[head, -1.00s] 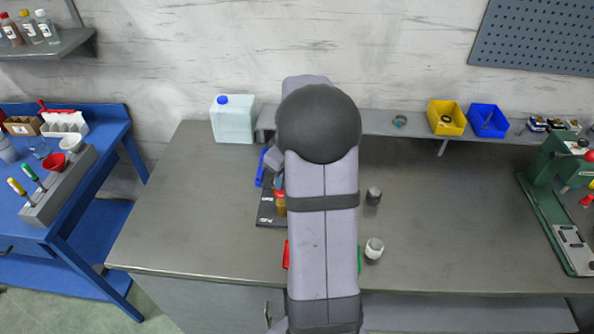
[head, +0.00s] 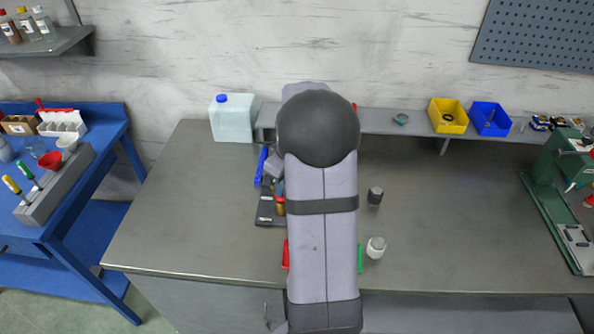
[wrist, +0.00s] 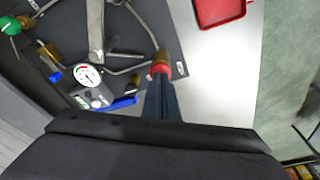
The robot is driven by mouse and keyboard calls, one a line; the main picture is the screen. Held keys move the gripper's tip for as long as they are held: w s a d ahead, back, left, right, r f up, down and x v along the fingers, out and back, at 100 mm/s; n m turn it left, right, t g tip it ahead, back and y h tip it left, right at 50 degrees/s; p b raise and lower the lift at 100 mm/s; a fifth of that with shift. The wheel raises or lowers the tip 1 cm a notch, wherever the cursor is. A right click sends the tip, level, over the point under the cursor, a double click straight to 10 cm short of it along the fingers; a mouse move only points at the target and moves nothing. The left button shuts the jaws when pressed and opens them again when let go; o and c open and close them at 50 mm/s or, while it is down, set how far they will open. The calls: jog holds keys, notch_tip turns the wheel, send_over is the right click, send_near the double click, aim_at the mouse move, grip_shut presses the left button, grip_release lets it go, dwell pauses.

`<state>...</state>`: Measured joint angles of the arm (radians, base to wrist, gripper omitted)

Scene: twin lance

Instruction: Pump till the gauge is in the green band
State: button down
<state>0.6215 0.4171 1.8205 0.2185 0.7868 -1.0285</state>
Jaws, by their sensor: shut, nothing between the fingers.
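The gauge (wrist: 88,75) is a small round white dial with coloured marks, left of centre in the wrist view; its needle reading is too small to tell. It is on a dark base plate (head: 267,215) among metal pipes and brass fittings. A blue bar (wrist: 125,103) lies beside the gauge; it also shows in the head view (head: 261,166). A brass fitting with a red ring (wrist: 161,67) is right at my fingertips. My gripper (wrist: 160,82) is shut and empty, its tips at or just short of that fitting; contact is unclear. In the head view my arm hides the gripper and gauge.
A red tray (wrist: 219,10) lies near the bench edge. A dark small cylinder (head: 375,196) and a white-topped jar (head: 376,247) stand right of my arm. A green press (head: 555,190) is at far right, a white jug (head: 232,118) at back left.

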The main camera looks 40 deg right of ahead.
jog(key=shift+w+p+v, duration=0.25)
jog(key=shift+p+v, duration=0.65)
jog(key=shift+v, duration=0.2)
jog(key=shift+w+p+v, duration=0.2)
jog(key=shift+p+v, duration=0.7)
jog(key=shift+v, duration=0.25)
jog(key=shift+a, duration=0.1)
jog(key=shift+r, duration=0.15)
jog(key=p+v, duration=0.2)
jog(key=p, duration=0.1)
jog(key=w+p+v, duration=0.1)
jog(key=p+v, duration=0.2)
jog(key=shift+a+r, duration=0.15)
jog(key=shift+r, duration=0.15)
jog(key=shift+f, duration=0.15)
jog(key=shift+s+b+x, duration=0.2)
jog(key=shift+b+x, duration=0.65)
jog(key=shift+x, duration=0.2)
jog(key=shift+s+b+x, duration=0.25)
jog(key=shift+b+x, duration=0.65)
jog(key=shift+x, duration=0.15)
jog(key=shift+s+b+x, duration=0.2)
jog(key=shift+b+x, duration=0.65)
jog(key=shift+x, duration=0.15)
jog(key=shift+f, duration=0.25)
